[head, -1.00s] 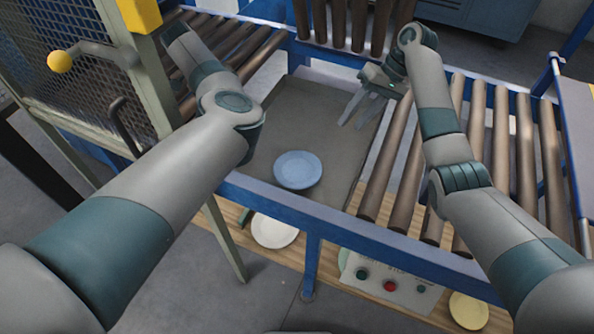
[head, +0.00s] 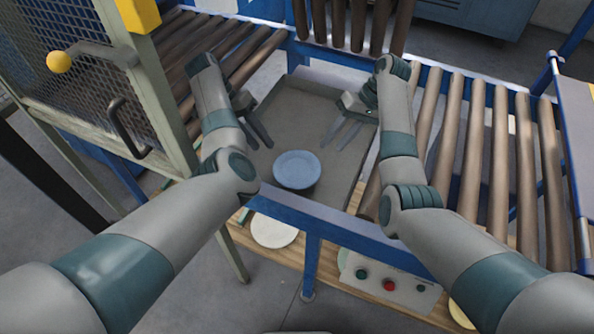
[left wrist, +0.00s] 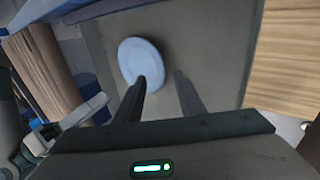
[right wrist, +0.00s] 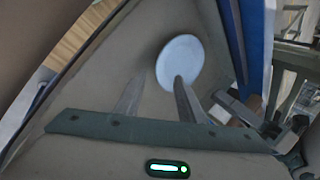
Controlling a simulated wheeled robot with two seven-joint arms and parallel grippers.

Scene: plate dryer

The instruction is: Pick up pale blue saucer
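The pale blue saucer (head: 297,170) lies on the grey tray surface (head: 325,105) between the rollers, near the front blue rail. My left gripper (head: 262,141) is open and empty, just left of the saucer and a little behind it. In the left wrist view the saucer (left wrist: 141,60) shows beyond one fingertip. My right gripper (head: 335,143) is open and empty, right of the saucer and a little behind it. In the right wrist view the saucer (right wrist: 180,60) shows beyond one fingertip. Neither gripper visibly holds it.
A blue rail (head: 310,217) runs in front of the tray. Brown rollers (head: 500,165) lie to the right, and a mesh guard (head: 85,75) stands at the left. On a wooden shelf below are a white plate (head: 274,231) and a button box (head: 388,285).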

